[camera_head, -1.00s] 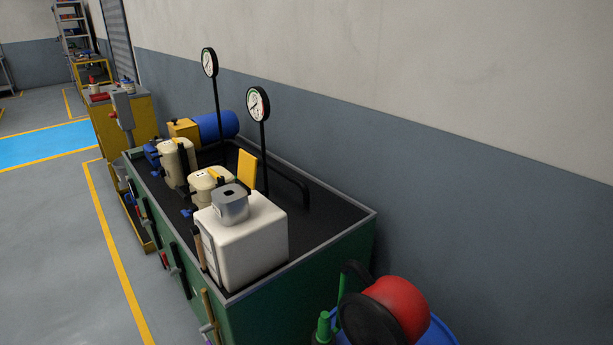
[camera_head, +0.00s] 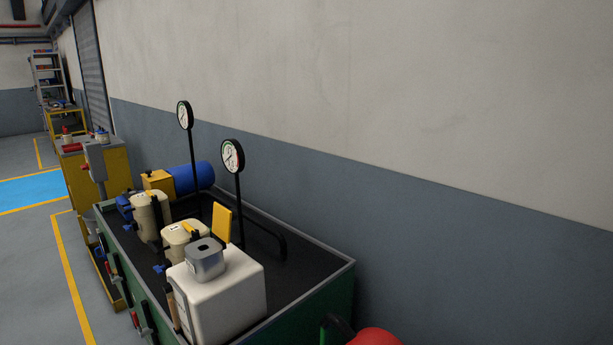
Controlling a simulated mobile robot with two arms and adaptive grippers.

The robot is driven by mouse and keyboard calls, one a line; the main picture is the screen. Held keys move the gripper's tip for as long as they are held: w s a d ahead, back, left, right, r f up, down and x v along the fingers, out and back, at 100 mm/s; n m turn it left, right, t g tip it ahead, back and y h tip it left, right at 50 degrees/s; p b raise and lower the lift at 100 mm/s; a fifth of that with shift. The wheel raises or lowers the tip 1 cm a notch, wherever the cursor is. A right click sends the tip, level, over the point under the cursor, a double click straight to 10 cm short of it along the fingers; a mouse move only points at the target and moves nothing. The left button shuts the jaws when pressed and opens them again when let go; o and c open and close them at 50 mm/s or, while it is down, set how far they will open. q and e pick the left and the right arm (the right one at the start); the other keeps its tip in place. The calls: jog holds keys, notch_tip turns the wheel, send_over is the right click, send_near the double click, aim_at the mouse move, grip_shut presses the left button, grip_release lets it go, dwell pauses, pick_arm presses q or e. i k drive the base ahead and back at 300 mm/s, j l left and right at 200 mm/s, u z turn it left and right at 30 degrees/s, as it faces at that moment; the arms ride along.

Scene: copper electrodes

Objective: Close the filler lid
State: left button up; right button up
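A white box-shaped tank (camera_head: 235,300) stands in the near end of a dark green trough. A grey metal filler neck (camera_head: 205,260) with a dark opening in its top sits on the tank. A yellow flat plate (camera_head: 222,225) stands upright just behind the neck; it looks like the filler lid, raised open. Its hinge is too small to make out. Neither of my grippers is in view.
The green trough (camera_head: 318,296) holds cream canisters (camera_head: 183,236), a blue cylinder (camera_head: 190,177) and two dial gauges (camera_head: 232,156) on poles. A wall runs along its right. A red round object (camera_head: 375,337) is at the bottom edge. Open floor lies left.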

aim_at(223, 217)
jog(key=k+j+z, duration=0.2)
jog(key=z, duration=0.2)
jog(key=k+j+z, duration=0.2)
jog(key=z, duration=0.15)
